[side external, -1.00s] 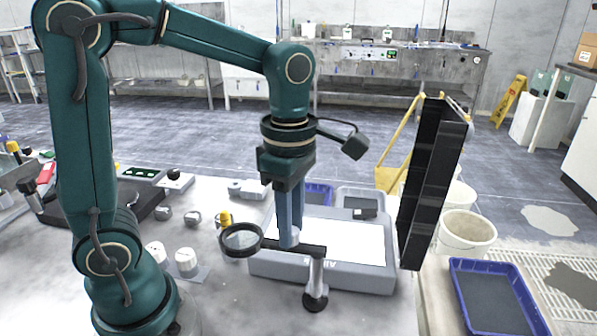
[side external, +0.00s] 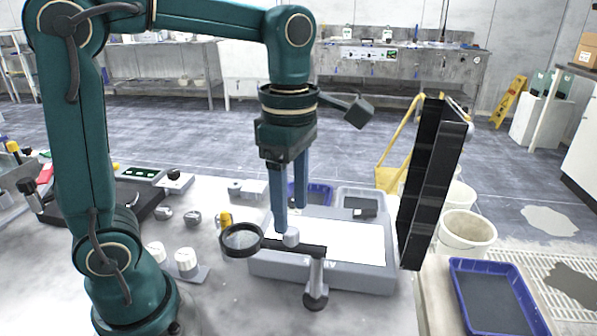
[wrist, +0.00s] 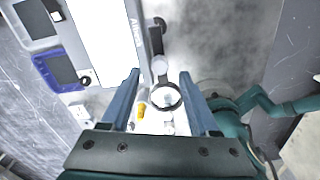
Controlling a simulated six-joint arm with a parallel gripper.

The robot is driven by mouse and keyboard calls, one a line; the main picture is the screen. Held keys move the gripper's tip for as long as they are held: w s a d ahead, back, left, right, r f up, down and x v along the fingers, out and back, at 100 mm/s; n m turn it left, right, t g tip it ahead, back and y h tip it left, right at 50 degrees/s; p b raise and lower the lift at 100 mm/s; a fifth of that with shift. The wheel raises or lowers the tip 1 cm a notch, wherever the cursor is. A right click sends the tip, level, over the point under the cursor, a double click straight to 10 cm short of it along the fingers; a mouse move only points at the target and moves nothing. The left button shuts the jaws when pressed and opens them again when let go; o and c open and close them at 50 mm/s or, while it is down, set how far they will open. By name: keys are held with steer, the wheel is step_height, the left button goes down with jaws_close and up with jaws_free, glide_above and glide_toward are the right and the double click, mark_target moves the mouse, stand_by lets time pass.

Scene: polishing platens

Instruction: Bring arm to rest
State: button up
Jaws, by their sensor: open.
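My gripper (side external: 291,220) is open and empty, its two blue fingers pointing down above the magnifier stand and the white light panel. It also shows in the wrist view (wrist: 163,80), with the fingers spread apart. The magnifier (side external: 241,239) has a round black-rimmed lens on a dark arm and a grey post. Its lens (wrist: 167,97) appears between the fingers in the wrist view. The light panel (side external: 345,238) lies flat behind the stand, partly hidden by the fingers.
A tall black rack (side external: 432,185) stands to the right of the panel. A blue tray (side external: 494,300) lies at front right, near white buckets (side external: 467,232). White knobbed pieces (side external: 186,262) and a yellow-topped item (side external: 225,219) sit near my base.

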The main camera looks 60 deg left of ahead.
steer(key=shift+r, duration=0.75)
steer(key=shift+r, duration=0.25)
steer(key=s+f+m+t, duration=0.1)
steer(key=s+m+t, duration=0.1)
steer(key=m, duration=1)
steer(key=s+f+m+t, duration=0.2)
steer(key=s+m+t, duration=0.1)
steer(key=m, duration=0.9)
steer(key=shift+s+a+f+t, duration=0.25)
steer(key=shift+s+a+t, duration=0.1)
steer(key=shift+s, duration=0.4)
